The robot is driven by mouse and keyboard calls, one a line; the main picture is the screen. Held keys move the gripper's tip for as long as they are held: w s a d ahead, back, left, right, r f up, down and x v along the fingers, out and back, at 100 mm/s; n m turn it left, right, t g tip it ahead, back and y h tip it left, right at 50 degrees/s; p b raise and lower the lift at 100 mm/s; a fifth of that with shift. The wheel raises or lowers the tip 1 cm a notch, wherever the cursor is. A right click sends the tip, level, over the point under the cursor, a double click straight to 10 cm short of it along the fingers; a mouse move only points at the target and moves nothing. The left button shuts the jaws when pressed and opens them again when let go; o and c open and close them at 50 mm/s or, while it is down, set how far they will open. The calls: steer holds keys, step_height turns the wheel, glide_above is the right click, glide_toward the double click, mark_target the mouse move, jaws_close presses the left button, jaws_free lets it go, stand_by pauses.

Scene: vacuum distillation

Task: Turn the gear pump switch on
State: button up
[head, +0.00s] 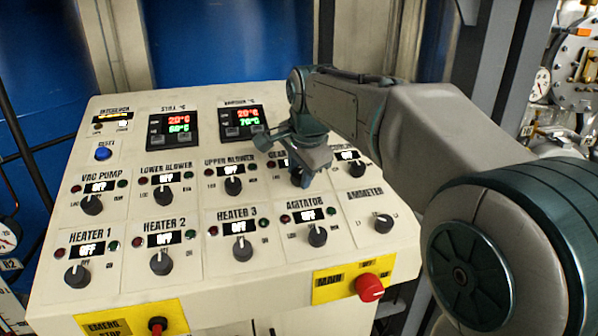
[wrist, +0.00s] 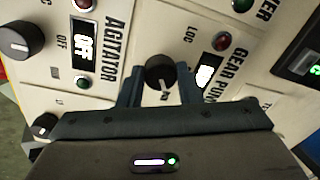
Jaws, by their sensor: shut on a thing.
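The gear pump switch is a black round knob with a pale pointer mark (wrist: 160,72), beside the GEAR PUMP label in the wrist view. My gripper (wrist: 158,88) is shut on this knob, with one dark finger on each side of it. In the head view my gripper (head: 307,168) reaches down onto the panel between the upper blower knob and the far right knob, and it hides most of the gear pump label and display. The gear pump display (wrist: 205,76) is lit in the wrist view, but its word is hard to read. A red lamp and a green lamp flank it.
The sloped cream control panel (head: 135,205) carries several similar knobs close by, including the agitator knob (head: 317,236) and the upper blower knob (head: 233,186). A red main knob (head: 369,287) sticks out at the lower right. Gauges and pipework stand at the far right.

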steer(key=shift+m, duration=0.4)
steer(key=o, duration=1)
steer(key=shift+c, duration=0.2)
steer(key=shift+r, duration=0.1)
steer(key=v, duration=1.3)
steer(key=shift+s+r, duration=0.2)
steer(key=shift+r, duration=0.1)
steer(key=shift+d, duration=0.1)
steer(key=s+d+f+n, duration=0.5)
steer(key=s+d+f, duration=0.2)
steer(key=s+f, duration=0.3)
steer(key=s+d+f+n+g+h, duration=0.1)
steer(key=s+d+f+n, duration=0.5)
steer(key=f, duration=1.1)
steer(key=s+d, duration=0.1)
steer(key=s, duration=0.3)
steer(key=shift+f, duration=0.3)
